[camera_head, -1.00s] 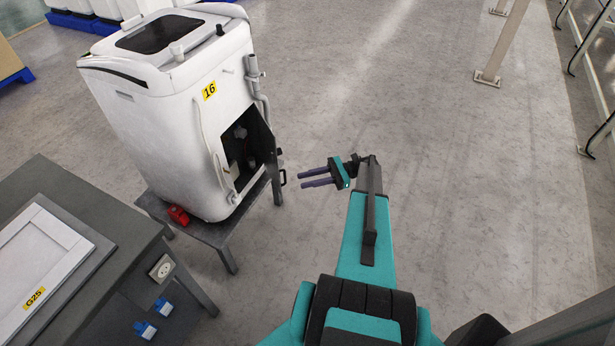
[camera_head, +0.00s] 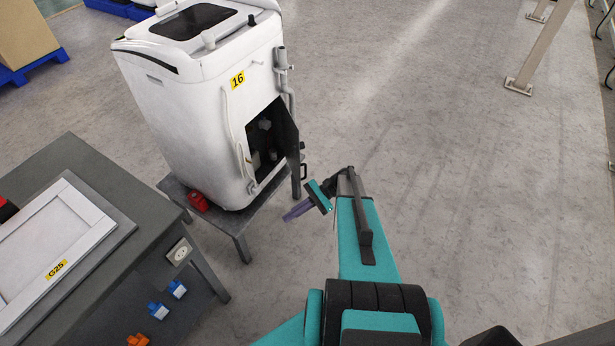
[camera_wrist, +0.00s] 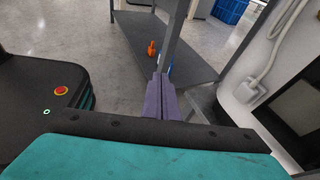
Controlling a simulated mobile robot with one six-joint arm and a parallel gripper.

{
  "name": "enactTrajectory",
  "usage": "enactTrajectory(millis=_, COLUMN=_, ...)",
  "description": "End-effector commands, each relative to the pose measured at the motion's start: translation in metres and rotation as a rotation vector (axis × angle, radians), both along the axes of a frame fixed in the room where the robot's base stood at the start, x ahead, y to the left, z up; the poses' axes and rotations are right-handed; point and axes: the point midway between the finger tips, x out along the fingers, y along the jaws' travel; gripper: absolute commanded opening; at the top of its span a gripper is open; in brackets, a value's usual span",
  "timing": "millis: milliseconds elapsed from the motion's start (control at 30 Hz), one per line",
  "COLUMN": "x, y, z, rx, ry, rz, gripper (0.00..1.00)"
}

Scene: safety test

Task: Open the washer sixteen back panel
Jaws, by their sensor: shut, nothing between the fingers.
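The white washer (camera_head: 185,115) with the yellow label 16 (camera_head: 237,80) stands on a small grey table (camera_head: 238,222). Its back panel (camera_head: 284,140) is swung outward on the right side, with a dark handle (camera_head: 303,171) on it. The opening (camera_head: 262,150) shows a dark inside with pale parts. My gripper (camera_head: 287,217) is in front of and below the panel, apart from it in the picture, its purple fingers pointing left. In the wrist view my gripper (camera_wrist: 162,97) has its fingers together with nothing between them. The washer's side and a dark opening (camera_wrist: 300,105) show at the right.
A grey workbench (camera_head: 95,195) with a white panel labelled G25 (camera_head: 60,255) stands at the left. A red object (camera_head: 198,201) lies on the small table beside the washer. A beige post (camera_head: 540,50) stands at the far right. The floor (camera_head: 440,180) right of the washer is clear.

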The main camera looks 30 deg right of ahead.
Motion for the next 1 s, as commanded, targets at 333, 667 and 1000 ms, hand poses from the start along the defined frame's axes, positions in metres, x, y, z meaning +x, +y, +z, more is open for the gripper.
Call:
enactTrajectory(millis=333, x=-0.071, y=0.101, z=-0.047, rx=-0.253, ry=-0.072, rz=0.362, gripper=0.0)
enactTrajectory(millis=667, x=-0.148, y=0.146, z=-0.076, rx=-0.452, ry=-0.202, rz=0.767, gripper=0.0)
enactTrajectory(millis=1000, x=-0.214, y=0.153, z=-0.086, rx=-0.594, ry=-0.385, rz=1.238, gripper=0.0)
